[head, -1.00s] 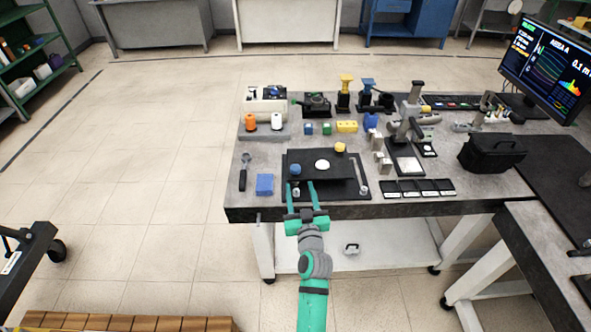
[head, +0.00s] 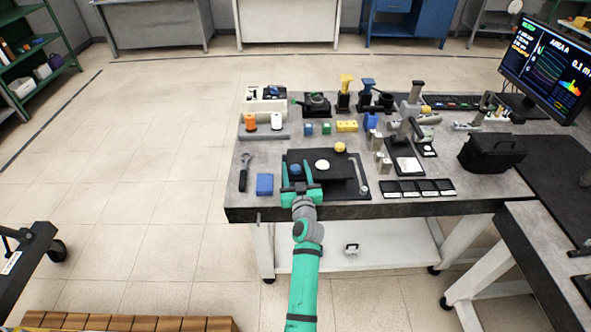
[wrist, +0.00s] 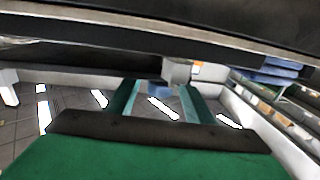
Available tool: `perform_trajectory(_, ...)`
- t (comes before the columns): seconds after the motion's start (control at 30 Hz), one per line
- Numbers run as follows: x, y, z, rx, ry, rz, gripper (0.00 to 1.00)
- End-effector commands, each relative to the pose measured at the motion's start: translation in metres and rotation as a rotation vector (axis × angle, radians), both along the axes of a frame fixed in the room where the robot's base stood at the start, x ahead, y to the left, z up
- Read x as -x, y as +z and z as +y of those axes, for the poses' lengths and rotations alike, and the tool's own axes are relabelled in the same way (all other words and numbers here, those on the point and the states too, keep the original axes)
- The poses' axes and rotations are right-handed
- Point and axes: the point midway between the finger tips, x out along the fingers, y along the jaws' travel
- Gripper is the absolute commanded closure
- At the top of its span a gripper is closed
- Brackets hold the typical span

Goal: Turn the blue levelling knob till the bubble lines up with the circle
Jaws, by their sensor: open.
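The blue levelling knob (head: 296,169) is at the front left of a dark tilting plate (head: 312,178). A round white bubble level (head: 322,165) sits on this plate; its bubble and circle are too small to make out. My gripper (head: 297,170) is open, with one green finger on each side of the blue knob in the head view. I cannot tell whether the fingers touch it. In the wrist view the open fingers (wrist: 160,98) point under a dark overhanging edge, with a small grey block and something bluish between them.
A yellow knob (head: 340,147) stands at the plate's back right. Several black tiles (head: 418,188) lie further right.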

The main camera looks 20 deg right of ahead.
Motion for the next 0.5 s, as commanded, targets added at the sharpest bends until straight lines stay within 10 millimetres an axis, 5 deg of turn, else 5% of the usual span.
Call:
perform_trajectory(0.1,0.0002,-0.0001,0.0,0.0,0.0,0.0,0.57)
perform_trajectory(0.27,0.0003,-0.0002,0.0,0.0,0.0,0.0,0.93)
perform_trajectory(0.5,0.0006,-0.0003,-0.0007,0.001,0.005,0.001,0.93)
